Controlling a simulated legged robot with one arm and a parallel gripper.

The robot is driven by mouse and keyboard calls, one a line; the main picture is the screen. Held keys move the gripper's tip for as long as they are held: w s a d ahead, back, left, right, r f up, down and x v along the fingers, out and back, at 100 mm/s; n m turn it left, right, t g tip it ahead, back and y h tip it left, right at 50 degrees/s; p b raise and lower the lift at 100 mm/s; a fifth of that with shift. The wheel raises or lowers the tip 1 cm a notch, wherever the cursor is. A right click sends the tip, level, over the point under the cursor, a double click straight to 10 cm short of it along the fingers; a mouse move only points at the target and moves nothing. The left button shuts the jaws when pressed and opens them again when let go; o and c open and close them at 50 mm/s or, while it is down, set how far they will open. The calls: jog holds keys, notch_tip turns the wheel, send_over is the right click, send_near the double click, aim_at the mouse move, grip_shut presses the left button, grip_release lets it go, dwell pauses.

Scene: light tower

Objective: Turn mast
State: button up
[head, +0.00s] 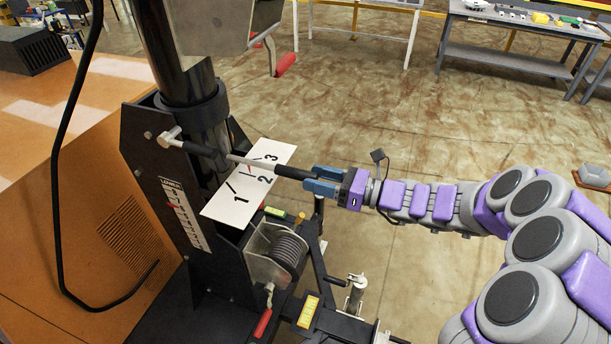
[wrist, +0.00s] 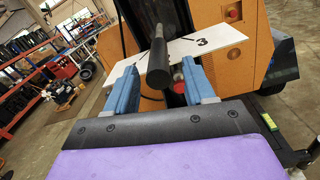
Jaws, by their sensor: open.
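The mast (head: 200,130) is a dark upright column on a black bracket. A T-shaped handle bar (head: 240,160) runs out from it to the right, ending in a black grip (head: 293,172). A white plate (head: 245,190) with numbers 1, 2 and 3 lies under the bar. My gripper (head: 318,180) is at the grip's end, its blue fingers open. In the wrist view the black grip (wrist: 153,65) points toward me, above and between the two blue fingers (wrist: 157,90). Whether the fingers touch the grip cannot be told.
An orange cabinet (head: 90,190) stands at left with a black cable. A winch (head: 278,255) with a red-handled crank (head: 263,322) sits below the plate. A grey workbench (head: 520,20) stands far right. The floor between is clear.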

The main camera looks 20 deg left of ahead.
aim_at(301, 175)
jog(key=a, duration=0.5)
jog(key=shift+a+f, duration=0.2)
jog(key=shift+a, duration=0.1)
jog(key=shift+d+r, duration=0.15)
jog(key=shift+d, duration=0.55)
jog(key=shift+c, duration=0.4)
jog(key=shift+d, duration=0.15)
jog(key=shift+c, duration=0.8)
jog(key=shift+a, duration=0.25)
grip_shut()
